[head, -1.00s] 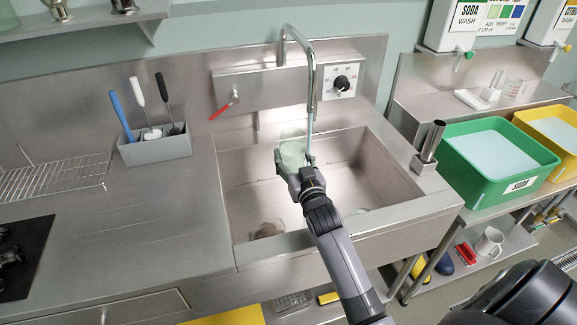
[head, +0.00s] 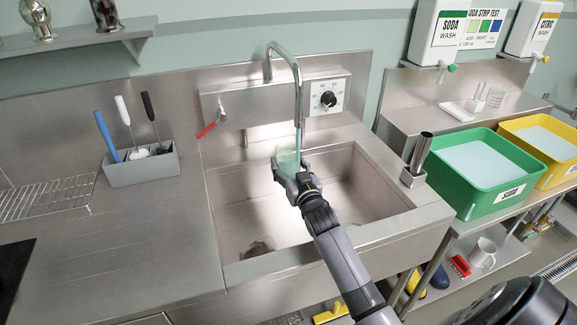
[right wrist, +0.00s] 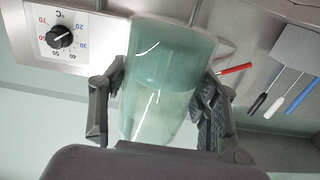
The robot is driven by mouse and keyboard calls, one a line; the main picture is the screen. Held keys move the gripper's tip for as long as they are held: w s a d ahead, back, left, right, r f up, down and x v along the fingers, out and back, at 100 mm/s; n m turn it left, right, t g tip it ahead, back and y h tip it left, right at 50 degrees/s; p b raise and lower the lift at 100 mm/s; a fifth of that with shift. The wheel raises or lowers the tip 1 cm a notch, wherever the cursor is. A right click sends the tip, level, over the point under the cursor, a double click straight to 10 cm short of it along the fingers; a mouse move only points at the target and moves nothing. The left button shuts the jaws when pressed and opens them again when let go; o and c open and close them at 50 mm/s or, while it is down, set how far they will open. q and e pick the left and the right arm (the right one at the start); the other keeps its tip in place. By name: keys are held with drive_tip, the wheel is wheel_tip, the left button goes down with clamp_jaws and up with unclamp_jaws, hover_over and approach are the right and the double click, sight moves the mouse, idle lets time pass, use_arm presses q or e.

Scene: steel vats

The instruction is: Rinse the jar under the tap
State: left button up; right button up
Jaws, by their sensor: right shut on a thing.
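The jar (head: 288,157) is translucent pale green glass, held over the sink basin (head: 238,205). In the right wrist view the jar (right wrist: 165,75) fills the middle, between the two fingers. My right gripper (head: 291,177) is shut on it, with fingers on both sides, also seen in the right wrist view (right wrist: 160,100). The tap (head: 299,90) arches over the basin, and a thin stream (head: 299,140) falls from its spout by the jar's right side. I cannot tell whether the stream enters the jar. My left gripper is not in view.
A red lever (head: 208,129) and a temperature dial (head: 328,99) are on the back panel. A brownish patch (head: 258,248) lies in the basin. A grey brush holder (head: 142,166) stands left. A steel holder (head: 413,177), green tub (head: 487,195) and yellow tub (head: 560,178) stand right.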

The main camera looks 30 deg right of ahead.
drive_tip(key=shift+s+d+r, duration=0.1)
drive_tip(key=shift+r, duration=0.05)
drive_tip(key=shift+s+d+p, duration=0.3)
drive_tip(key=shift+s+p, duration=0.1)
drive_tip(key=shift+w+a, duration=0.15)
drive_tip(key=shift+w, duration=0.1)
idle(0.4)
drive_tip(key=shift+w+a, duration=0.2)
drive_tip(key=shift+w, duration=0.1)
drive_tip(key=shift+s+d, duration=0.15)
drive_tip(key=shift+s, duration=0.05)
drive_tip(key=shift+s+d+p, duration=0.2)
drive_tip(key=shift+s+p, duration=0.1)
idle(0.4)
